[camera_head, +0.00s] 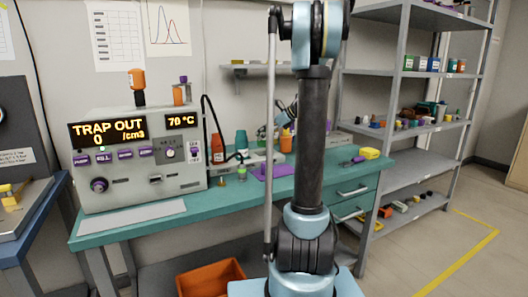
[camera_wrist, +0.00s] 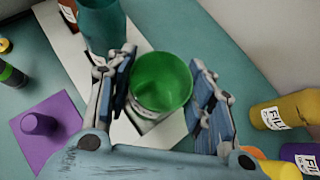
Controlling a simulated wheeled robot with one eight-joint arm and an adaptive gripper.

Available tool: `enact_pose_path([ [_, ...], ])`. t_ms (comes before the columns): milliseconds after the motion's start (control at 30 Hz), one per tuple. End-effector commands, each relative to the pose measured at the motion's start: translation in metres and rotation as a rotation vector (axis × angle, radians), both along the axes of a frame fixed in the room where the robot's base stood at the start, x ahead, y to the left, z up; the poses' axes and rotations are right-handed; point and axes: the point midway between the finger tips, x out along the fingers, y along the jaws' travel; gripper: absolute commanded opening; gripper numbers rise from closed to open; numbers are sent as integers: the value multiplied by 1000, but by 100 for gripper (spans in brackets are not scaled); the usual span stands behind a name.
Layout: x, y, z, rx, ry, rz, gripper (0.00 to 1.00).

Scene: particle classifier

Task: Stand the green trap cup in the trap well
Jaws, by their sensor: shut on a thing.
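The green trap cup (camera_wrist: 162,78) shows in the wrist view between the two fingers of my gripper (camera_wrist: 163,88), which is shut on it. I look down into its open round mouth. A white tray (camera_wrist: 72,55) lies beneath and behind the cup; whether they touch is unclear. In the head view my arm hides most of the gripper and cup. The instrument (camera_head: 140,165) at the left shows "TRAP OUT" on its display (camera_head: 107,130). I cannot make out the trap well in either view.
A teal bottle (camera_wrist: 103,25) stands close by the left finger. A purple mat with a post (camera_wrist: 40,122) lies to the left, near a dark vial (camera_wrist: 12,75). Yellow (camera_wrist: 288,110) and purple containers (camera_wrist: 302,156) are at the right.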

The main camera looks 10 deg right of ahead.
Motion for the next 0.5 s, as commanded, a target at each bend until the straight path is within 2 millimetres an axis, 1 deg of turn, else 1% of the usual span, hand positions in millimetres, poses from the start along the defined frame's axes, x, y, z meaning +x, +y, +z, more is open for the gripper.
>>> enact_pose_path([
  [33, 0, 0, -8, 0, 0, 0, 23],
  [100, 0, 0, -15, 0, 0, 0, 23],
  [267, 0, 0, -26, 0, 0, 0, 23],
  [500, 0, 0, -57, 0, 0, 0, 23],
])
